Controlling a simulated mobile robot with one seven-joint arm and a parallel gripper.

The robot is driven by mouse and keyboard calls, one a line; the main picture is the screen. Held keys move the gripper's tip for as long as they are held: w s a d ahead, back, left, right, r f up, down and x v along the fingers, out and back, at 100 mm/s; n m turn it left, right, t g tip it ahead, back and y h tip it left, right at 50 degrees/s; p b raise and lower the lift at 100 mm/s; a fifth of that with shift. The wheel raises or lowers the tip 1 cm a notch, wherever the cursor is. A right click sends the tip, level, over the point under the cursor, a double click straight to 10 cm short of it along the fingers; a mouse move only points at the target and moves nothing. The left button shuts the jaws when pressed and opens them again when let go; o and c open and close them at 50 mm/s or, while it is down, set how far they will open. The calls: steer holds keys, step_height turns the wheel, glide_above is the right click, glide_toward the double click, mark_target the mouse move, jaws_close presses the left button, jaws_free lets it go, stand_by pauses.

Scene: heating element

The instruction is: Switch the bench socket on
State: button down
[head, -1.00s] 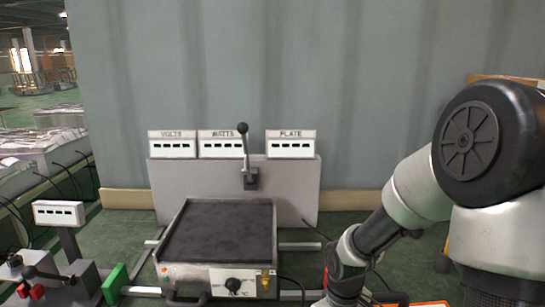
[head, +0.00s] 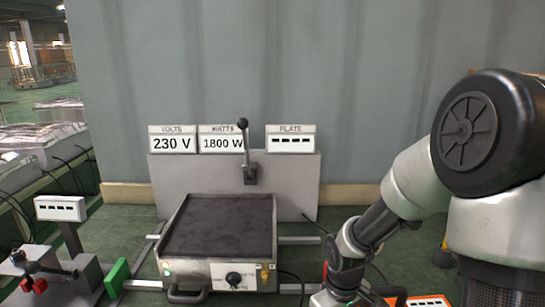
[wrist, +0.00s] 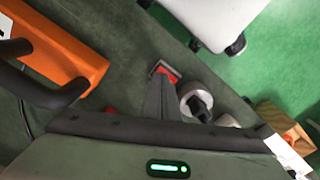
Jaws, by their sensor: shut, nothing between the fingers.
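My gripper (wrist: 165,72) shows in the wrist view as dark fingers with a red tip, shut and empty, apart from the orange body. The VOLTS display (head: 172,143) reads 230 V and the WATTS display (head: 222,143) reads 1800 W. The PLATE display (head: 290,143) shows dashes.
A hot plate (head: 218,230) with a front knob (head: 233,280) stands before a grey panel (head: 290,185) bearing an upright black-knobbed lever (head: 246,150). A clamp fixture (head: 45,275) and small dashed display (head: 60,209) are at left. Cables run right of the plate.

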steer(key=shift+r+p, duration=2.15)
steer(key=shift+r, duration=0.5)
step_height(320, 180, up, 19)
steer(key=s+d+m+t+h+p, duration=0.1)
steer(key=s+m+t+p, duration=0.2)
steer(key=s+a+r+m+t+y+p, duration=0.1)
steer(key=s+r+m+t+p, duration=0.1)
steer(key=s+r, duration=0.6)
step_height(320, 180, up, 4)
steer(key=shift+s+f+m+t+p, duration=0.1)
steer(key=shift+s+m+t+p, duration=0.25)
steer(key=shift+m+p, duration=0.2)
steer(key=shift+a, duration=0.1)
